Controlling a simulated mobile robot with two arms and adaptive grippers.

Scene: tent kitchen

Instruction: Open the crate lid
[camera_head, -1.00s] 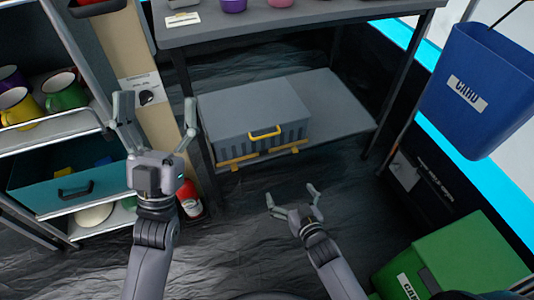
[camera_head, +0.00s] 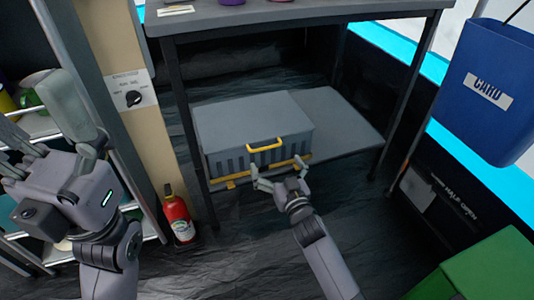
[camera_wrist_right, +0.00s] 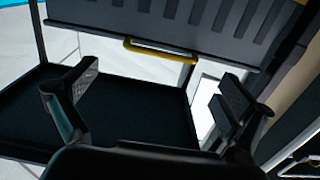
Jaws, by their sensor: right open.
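The grey crate (camera_head: 255,115) sits on the low shelf under the table, its flat lid (camera_head: 250,108) closed. A yellow handle (camera_head: 265,145) is on its front, near the lid's front edge. My right gripper (camera_head: 279,166) is open and empty, just in front of and below the handle in the head view. In the right wrist view the yellow handle (camera_wrist_right: 160,49) lies ahead between the open fingers (camera_wrist_right: 160,78), apart from them, with the ribbed crate front (camera_wrist_right: 190,15) beyond. My left gripper (camera_head: 30,108) is open and empty at the far left, away from the crate.
The table top (camera_head: 300,15) overhangs the crate. The low shelf (camera_head: 345,125) has free room right of the crate. A red fire extinguisher (camera_head: 178,215) stands near the left table leg. A blue bin (camera_head: 485,90) hangs at right; a green box (camera_head: 490,265) stands below it.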

